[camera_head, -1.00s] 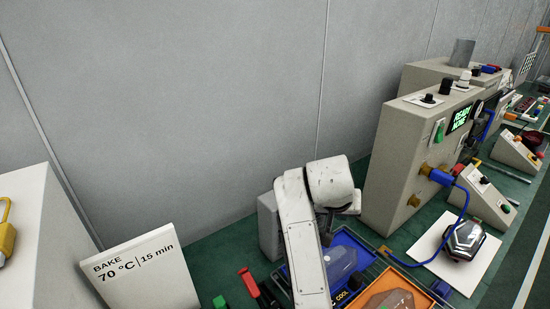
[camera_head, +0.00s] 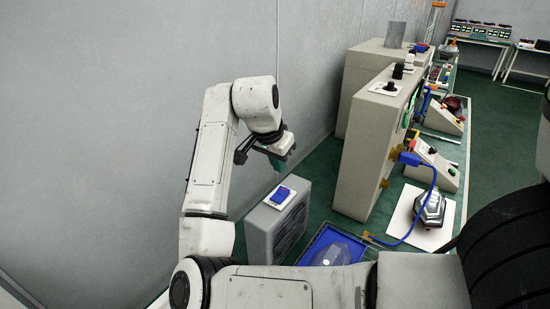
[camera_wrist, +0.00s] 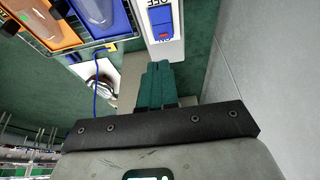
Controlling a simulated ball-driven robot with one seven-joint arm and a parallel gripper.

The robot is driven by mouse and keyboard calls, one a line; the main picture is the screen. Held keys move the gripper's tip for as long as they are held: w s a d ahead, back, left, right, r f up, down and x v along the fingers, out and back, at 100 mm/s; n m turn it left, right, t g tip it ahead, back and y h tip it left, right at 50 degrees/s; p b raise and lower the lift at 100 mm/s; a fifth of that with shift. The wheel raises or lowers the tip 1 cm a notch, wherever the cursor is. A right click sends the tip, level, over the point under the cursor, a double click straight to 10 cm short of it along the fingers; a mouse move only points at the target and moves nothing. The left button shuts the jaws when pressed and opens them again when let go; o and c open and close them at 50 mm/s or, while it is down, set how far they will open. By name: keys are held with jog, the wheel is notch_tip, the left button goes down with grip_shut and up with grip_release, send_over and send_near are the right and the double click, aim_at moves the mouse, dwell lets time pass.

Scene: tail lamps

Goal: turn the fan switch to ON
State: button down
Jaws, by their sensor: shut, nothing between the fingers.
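The fan (camera_head: 257,236) is a grey box with a slatted front face, standing by the wall. Its blue rocker switch (camera_head: 281,195) sits on a white plate on top. In the wrist view the switch (camera_wrist: 161,18) is blue with a small red patch, beside lettering that seems to read OFF. My gripper (camera_head: 281,164) is above the switch and apart from it in the head view. In the wrist view my green fingers (camera_wrist: 157,82) are together and empty, with their tips pointing toward the switch plate.
A blue tray (camera_head: 316,240) holding a clear lamp part stands in front of the fan. A tall beige cabinet (camera_head: 352,170) with knobs stands to the right. A lamp lies on a white sheet (camera_head: 411,235) with a blue cable. The grey wall is close behind.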

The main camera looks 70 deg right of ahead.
aim_at(287, 189)
jog(key=b+x, duration=0.6)
jog(key=x, duration=0.3)
jog(key=shift+d+f, duration=0.15)
jog(key=shift+f, duration=0.15)
jog(key=shift+s, duration=0.1)
